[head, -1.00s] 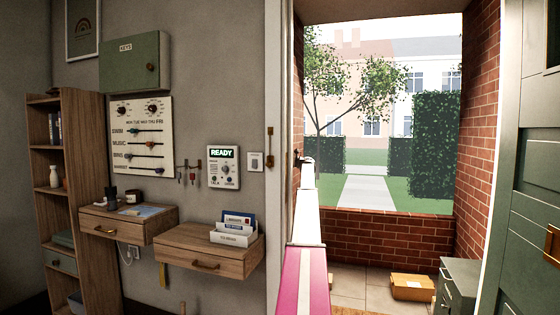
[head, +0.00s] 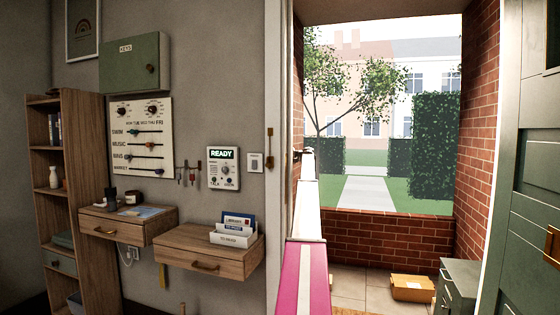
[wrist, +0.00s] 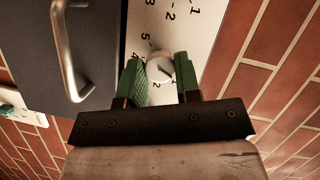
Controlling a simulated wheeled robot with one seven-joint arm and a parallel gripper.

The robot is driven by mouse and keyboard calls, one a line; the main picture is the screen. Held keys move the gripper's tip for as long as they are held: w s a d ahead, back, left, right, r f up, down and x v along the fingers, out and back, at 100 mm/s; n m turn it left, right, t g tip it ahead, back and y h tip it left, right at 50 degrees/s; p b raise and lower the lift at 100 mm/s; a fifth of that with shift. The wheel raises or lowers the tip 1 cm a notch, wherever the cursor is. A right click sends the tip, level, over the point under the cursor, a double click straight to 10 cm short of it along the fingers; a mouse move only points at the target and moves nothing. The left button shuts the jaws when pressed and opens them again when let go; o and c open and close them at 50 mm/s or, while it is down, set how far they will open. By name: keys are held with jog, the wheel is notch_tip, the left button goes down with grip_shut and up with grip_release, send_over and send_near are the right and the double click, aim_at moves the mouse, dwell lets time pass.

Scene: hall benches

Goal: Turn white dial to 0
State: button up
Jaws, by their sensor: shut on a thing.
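The white dial (wrist: 160,68) shows in the wrist view on a white panel (wrist: 196,32) with black numbers around it. A dark mark shows on its face, but which number it points to I cannot tell. My gripper (wrist: 157,59) has green fingers on either side of the dial and is shut on it. The fingers hide part of the panel. In the head view my pink and white arm reaches out through the doorway; the dial cannot be made out there.
A grey panel with a metal handle (wrist: 68,50) lies left of the dial, with brick wall (wrist: 279,65) around. In the head view the door frame (head: 279,120) stands close left of my arm, and a green door (head: 528,170) is at right.

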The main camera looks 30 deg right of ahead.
jog(key=n+h, duration=0.2)
jog(key=n, duration=0.1)
jog(key=shift+s+n, duration=0.1)
jog(key=shift+n, duration=0.2)
dwell(0.4)
jog(key=o, duration=0.9)
jog(key=shift+r, duration=0.1)
